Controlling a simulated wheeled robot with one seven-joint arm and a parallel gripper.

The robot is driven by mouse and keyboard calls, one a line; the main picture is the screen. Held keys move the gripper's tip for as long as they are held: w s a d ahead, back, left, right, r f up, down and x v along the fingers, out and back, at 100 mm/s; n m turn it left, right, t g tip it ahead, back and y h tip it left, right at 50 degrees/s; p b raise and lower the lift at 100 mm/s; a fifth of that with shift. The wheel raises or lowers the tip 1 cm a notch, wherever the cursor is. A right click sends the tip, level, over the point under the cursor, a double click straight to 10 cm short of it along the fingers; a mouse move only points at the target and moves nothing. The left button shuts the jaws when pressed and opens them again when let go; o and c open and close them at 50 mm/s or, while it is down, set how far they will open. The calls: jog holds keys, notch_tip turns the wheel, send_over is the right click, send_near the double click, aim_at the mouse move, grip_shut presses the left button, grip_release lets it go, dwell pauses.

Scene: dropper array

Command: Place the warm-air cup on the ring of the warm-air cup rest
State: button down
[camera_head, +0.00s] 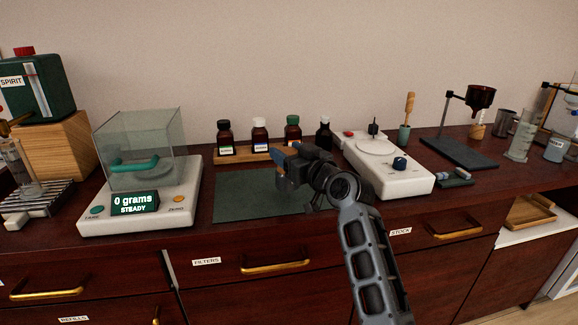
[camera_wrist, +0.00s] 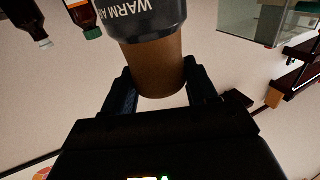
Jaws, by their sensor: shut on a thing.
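The warm-air cup (camera_wrist: 155,65) fills the top middle of the wrist view. It has a brown body and a dark grey band lettered "WARM A…", cut off by the picture edge. My gripper (camera_wrist: 160,88) is shut on the brown part, one finger on each side. In the head view my gripper (camera_head: 284,167) is above the dark green mat, in front of the bottles. There the cup is mostly hidden by my gripper. I cannot tell for certain which thing is the cup rest; a dark stand (camera_head: 458,152) at the right has a post and holds a brown funnel-shaped vessel.
A balance (camera_head: 150,215) with a glass shield reads "0 grams" at left. Several bottles stand on a wooden rack (camera_head: 228,154) behind the mat (camera_head: 235,206). A white device (camera_head: 405,180) with a round plate is right of my gripper. Glassware stands far right.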

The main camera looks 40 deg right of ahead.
jog(key=shift+f, duration=1.9)
jog(key=shift+f, duration=0.15)
jog(key=shift+c, duration=1.5)
grip_release()
jog(key=b+v, duration=0.1)
jog(key=v, duration=1.1)
jog(key=shift+s, duration=0.1)
